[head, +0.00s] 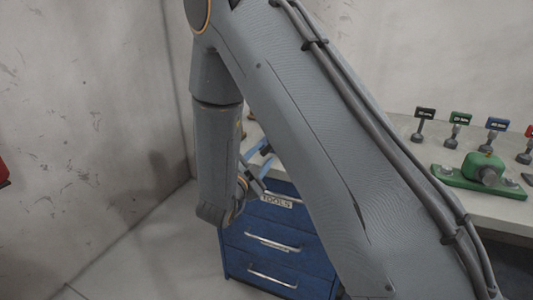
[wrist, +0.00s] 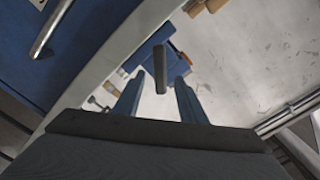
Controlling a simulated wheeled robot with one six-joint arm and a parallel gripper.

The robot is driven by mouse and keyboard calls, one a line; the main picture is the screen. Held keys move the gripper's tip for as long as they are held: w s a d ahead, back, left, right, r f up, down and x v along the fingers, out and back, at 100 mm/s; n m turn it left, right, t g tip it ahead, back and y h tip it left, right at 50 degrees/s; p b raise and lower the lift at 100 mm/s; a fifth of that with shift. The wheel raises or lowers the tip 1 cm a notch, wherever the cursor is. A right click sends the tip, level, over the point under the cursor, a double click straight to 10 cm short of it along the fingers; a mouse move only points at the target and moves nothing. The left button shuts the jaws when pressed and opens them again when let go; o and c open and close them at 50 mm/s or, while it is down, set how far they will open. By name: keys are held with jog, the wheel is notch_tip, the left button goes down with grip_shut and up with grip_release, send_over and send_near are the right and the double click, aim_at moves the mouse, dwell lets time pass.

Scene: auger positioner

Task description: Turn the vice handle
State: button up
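A dark bar, which looks like the vice handle (wrist: 161,68), stands out in front of a blue body, seemingly the vice (wrist: 145,54), in the wrist view. My gripper (wrist: 160,78) is open, its two blue-grey fingers on either side of the bar's near end. A gap shows between the bar and each finger; I cannot tell how deep the bar sits between them. In the head view my gripper (head: 260,157) is small and partly hidden behind my arm, at the bench edge. The vice is mostly hidden there.
A blue drawer cabinet (head: 277,240) labelled TOOLS stands under the bench (head: 405,124). A drawer's metal handle (wrist: 50,28) shows in the wrist view. A green device (head: 484,168) and several small tagged tools (head: 458,122) stand on the bench at right. Open floor lies left of the cabinet.

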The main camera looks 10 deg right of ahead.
aim_at(269, 147)
jog(key=shift+s+a, duration=0.3)
jog(key=shift+s, duration=0.1)
jog(key=o, duration=0.4)
jog(key=shift+c, duration=0.2)
jog(key=n, duration=0.1)
jog(key=n+p, duration=0.1)
jog(key=n, duration=0.1)
jog(key=w+n+p, duration=0.1)
jog(key=shift+d+r+n, duration=0.2)
jog(key=shift+d+n, duration=0.1)
jog(key=shift+d, duration=0.05)
jog(key=n, duration=0.1)
jog(key=n+p, duration=0.1)
jog(key=n, duration=0.1)
jog(key=w+n+p, duration=0.1)
jog(key=shift+d+f, duration=0.1)
jog(key=shift+d, duration=0.25)
jog(key=shift+p+x, duration=0.9)
jog(key=shift+x, duration=2.9)
jog(key=shift+f, duration=0.1)
